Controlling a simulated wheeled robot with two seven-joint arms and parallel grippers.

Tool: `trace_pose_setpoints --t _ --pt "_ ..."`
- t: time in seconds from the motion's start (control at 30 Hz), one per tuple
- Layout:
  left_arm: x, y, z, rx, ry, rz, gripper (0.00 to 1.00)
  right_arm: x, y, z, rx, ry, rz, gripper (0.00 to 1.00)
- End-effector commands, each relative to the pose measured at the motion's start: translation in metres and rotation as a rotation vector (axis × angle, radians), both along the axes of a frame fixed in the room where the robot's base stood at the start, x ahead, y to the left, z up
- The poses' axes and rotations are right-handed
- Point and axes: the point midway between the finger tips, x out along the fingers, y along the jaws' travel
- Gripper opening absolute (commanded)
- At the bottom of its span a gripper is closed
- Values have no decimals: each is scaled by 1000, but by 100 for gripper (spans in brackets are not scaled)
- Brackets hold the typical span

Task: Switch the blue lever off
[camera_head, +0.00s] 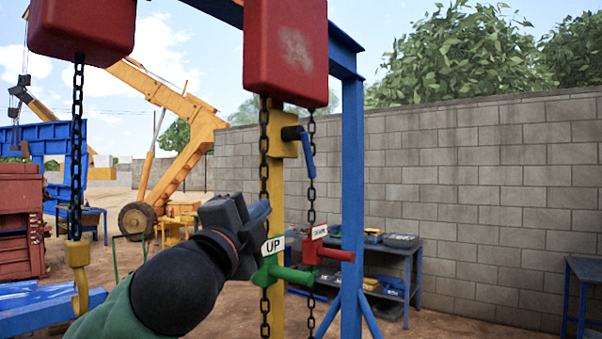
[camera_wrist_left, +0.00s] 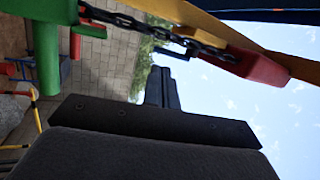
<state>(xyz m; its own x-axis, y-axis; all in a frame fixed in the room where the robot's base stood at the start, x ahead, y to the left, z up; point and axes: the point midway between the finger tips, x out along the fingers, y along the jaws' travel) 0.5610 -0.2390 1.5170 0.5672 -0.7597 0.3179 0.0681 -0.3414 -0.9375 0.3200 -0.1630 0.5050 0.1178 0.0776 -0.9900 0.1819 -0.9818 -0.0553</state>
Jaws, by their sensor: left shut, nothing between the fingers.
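The blue lever (camera_head: 307,155) hangs down, slightly slanted, from a black pivot on a yellow box high on the yellow post (camera_head: 275,185). My right gripper is not in view.
A green lever (camera_head: 290,274) marked UP and a red lever (camera_head: 330,253) sit lower on the post. Chains hang close to the post from a red hoist block (camera_head: 286,50). A blue frame post (camera_head: 352,200) stands to the right. A block wall (camera_head: 480,200) is behind.

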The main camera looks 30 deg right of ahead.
Motion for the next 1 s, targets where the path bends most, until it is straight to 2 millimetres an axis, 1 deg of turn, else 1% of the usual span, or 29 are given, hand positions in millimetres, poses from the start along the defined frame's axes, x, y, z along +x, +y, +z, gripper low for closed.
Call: trace_pose_setpoints --t 0.03,0.1,0.23,0.63,0.8,0.83,0.9,1.0 --pt "-4 -3 6 7 -21 -5 0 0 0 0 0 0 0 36" --pt "-9 -7 10 18 -43 -9 0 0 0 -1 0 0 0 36" --pt "-14 -11 15 28 -66 -13 0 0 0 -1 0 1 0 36" --pt "-15 -12 16 30 -72 -14 0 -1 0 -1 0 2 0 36" --pt "-12 -17 20 29 -71 -15 0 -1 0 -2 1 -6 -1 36" --pt "-11 -18 21 29 -71 -15 0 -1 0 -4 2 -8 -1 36" --pt "-8 -23 23 29 -70 -14 0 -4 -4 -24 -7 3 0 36" --pt "-3 -30 27 29 -71 -15 0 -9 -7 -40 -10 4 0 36"
